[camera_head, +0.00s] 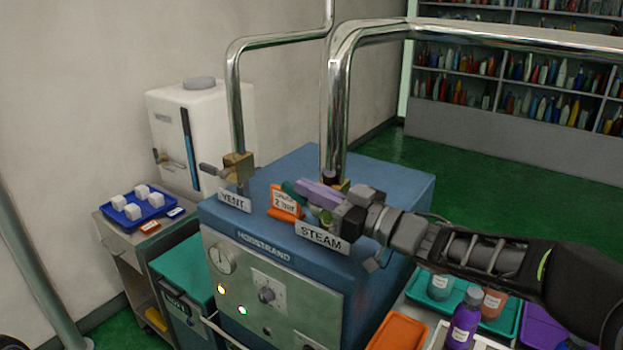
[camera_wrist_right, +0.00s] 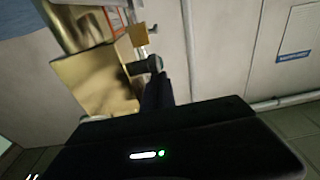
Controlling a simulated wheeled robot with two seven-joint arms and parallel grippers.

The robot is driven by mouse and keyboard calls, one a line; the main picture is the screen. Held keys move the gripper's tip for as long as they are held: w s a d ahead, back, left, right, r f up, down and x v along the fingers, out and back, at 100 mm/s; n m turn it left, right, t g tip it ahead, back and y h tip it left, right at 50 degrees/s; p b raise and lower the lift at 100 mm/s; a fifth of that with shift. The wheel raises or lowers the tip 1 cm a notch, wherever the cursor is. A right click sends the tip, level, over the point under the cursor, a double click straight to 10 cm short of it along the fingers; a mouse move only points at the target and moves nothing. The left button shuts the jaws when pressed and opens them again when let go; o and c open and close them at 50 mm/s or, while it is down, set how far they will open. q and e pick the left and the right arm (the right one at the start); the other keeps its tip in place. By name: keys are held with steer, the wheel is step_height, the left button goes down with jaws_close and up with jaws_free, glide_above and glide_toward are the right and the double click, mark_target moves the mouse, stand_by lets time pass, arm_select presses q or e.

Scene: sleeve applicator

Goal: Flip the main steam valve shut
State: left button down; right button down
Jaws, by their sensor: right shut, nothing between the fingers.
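The main steam valve stands on the blue machine top behind the STEAM plate (camera_head: 322,237), at the foot of the thick chrome pipe (camera_head: 337,110). A purple bar (camera_head: 319,194) and a teal piece show there; I cannot tell which belongs to the lever. My right gripper (camera_head: 338,213) is at the valve, shut and empty, and hides much of it. In the right wrist view a large brass block (camera_wrist_right: 95,82) lies left of my dark fingers (camera_wrist_right: 157,92), with a dark round knob (camera_wrist_right: 145,65) just beyond their tips. Contact cannot be told. My left gripper is out of view.
The vent valve (camera_head: 238,167) with a grey handle stands to the left, behind the VENT plate (camera_head: 234,200). An orange tag (camera_head: 285,203) sits between the plates. Bottles, including a purple one (camera_head: 464,318), stand at lower right. A blue tray (camera_head: 118,214) holds several white cubes at left.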

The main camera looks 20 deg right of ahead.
steer(key=shift+w+a+r+p, duration=0.15)
steer(key=shift+r+p, duration=0.1)
steer(key=shift+p, duration=0.2)
steer(key=shift+a+f+b, duration=0.1)
steer(key=shift+f+b, duration=0.25)
steer(key=shift+f, duration=0.05)
steer(key=shift+w+a+f, duration=0.15)
steer(key=shift+w+f, duration=0.05)
steer(key=shift+w, duration=0.1)
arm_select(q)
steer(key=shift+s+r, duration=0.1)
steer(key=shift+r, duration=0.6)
arm_select(e)
steer(key=shift+r, duration=0.15)
